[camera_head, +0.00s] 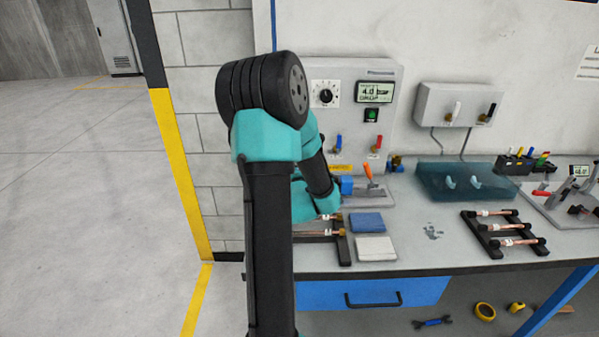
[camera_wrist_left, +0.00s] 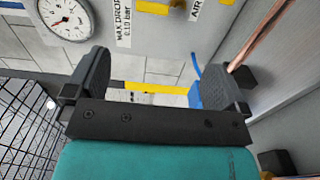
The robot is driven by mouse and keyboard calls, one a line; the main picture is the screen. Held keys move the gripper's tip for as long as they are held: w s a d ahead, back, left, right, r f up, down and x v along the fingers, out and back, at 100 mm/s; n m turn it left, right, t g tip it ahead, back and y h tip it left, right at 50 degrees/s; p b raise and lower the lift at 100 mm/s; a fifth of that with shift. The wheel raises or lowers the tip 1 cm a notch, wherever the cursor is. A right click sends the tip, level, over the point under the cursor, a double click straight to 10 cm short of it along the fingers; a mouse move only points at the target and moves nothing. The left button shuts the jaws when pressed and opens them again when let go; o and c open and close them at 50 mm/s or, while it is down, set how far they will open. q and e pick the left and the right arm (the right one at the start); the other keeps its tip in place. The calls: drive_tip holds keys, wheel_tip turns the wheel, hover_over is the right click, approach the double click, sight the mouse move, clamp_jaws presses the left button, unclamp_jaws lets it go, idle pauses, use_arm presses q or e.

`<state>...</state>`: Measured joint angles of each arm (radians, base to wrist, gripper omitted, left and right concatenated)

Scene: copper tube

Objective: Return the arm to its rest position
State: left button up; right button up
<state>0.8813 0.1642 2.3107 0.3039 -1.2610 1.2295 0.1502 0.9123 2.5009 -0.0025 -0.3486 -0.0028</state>
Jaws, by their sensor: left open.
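My left arm rises through the middle of the camera_head view and hides its own gripper there. In the left wrist view my left gripper (camera_wrist_left: 162,82) is open, with its two dark fingers wide apart and nothing between them. A copper tube (camera_wrist_left: 268,36) slants up at the right of that view, close by the right finger; whether it touches the finger I cannot tell. In the camera_head view several copper tubes (camera_head: 512,242) lie across a black rack (camera_head: 480,236) on the right of the bench. My right gripper is in neither view.
The workbench (camera_head: 430,258) carries a test panel (camera_head: 350,80), a blue-green tray (camera_head: 432,185), a blue pad (camera_head: 367,223) and a white pad (camera_head: 375,247). A second rack (camera_head: 343,252) is partly behind my arm. Open floor (camera_head: 80,200) lies left. A gauge (camera_wrist_left: 66,18) shows in the wrist view.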

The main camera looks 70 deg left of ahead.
use_arm(q)
drive_tip(key=shift+s+d, duration=0.25)
drive_tip(key=shift+d, duration=0.35)
drive_tip(key=shift+w, duration=0.1)
